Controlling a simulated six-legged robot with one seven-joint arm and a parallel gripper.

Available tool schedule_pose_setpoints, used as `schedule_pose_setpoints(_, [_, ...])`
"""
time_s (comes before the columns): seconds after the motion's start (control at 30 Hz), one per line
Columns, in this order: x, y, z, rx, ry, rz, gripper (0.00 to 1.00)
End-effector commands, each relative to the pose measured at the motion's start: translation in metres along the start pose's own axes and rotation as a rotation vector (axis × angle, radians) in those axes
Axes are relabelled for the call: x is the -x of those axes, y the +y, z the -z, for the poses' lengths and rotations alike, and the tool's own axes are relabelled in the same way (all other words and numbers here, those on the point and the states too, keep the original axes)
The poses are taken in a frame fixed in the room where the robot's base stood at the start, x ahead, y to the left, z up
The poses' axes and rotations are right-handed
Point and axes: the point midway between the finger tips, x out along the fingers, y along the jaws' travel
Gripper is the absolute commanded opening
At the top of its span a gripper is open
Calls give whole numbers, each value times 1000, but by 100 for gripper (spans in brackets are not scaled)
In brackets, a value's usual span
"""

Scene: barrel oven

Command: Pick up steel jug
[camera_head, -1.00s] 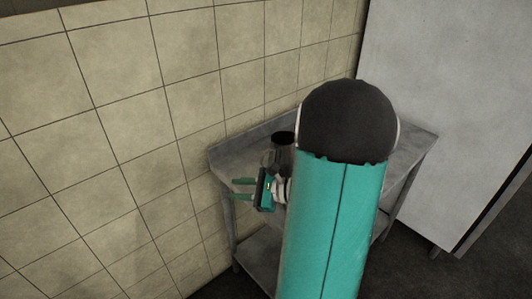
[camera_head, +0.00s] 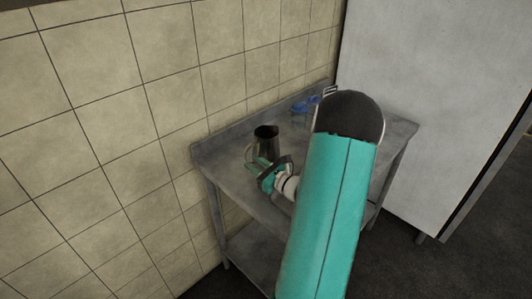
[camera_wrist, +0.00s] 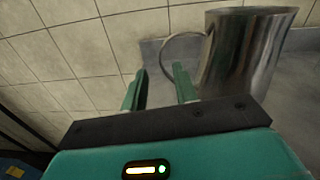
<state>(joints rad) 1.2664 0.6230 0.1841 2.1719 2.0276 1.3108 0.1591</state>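The steel jug (camera_head: 267,143) stands upright on a grey metal table (camera_head: 225,172), close to the tiled wall. My gripper (camera_head: 256,162) is just in front of the jug, at its handle side. In the wrist view the shiny jug (camera_wrist: 245,52) is at the upper right, with its round handle (camera_wrist: 184,50) pointing left. The two green fingers of my gripper (camera_wrist: 160,86) are apart with nothing between them, and the handle shows just beyond their tips. I cannot tell whether a finger touches it.
A blue object (camera_head: 304,105) lies at the back of the table, partly behind my arm. A tall pale cabinet (camera_head: 425,100) stands to the right. The tiled wall (camera_head: 110,110) runs behind the table. A lower shelf (camera_head: 250,257) is below the tabletop.

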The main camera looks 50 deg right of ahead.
Motion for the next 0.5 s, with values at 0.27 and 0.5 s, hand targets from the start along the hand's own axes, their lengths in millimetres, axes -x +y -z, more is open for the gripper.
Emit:
schedule_pose_setpoints(0.27, [-36, -2, 0, 0, -1, -4, 29])
schedule_pose_setpoints(0.5, [-51, -2, 0, 0, 0, -1, 29])
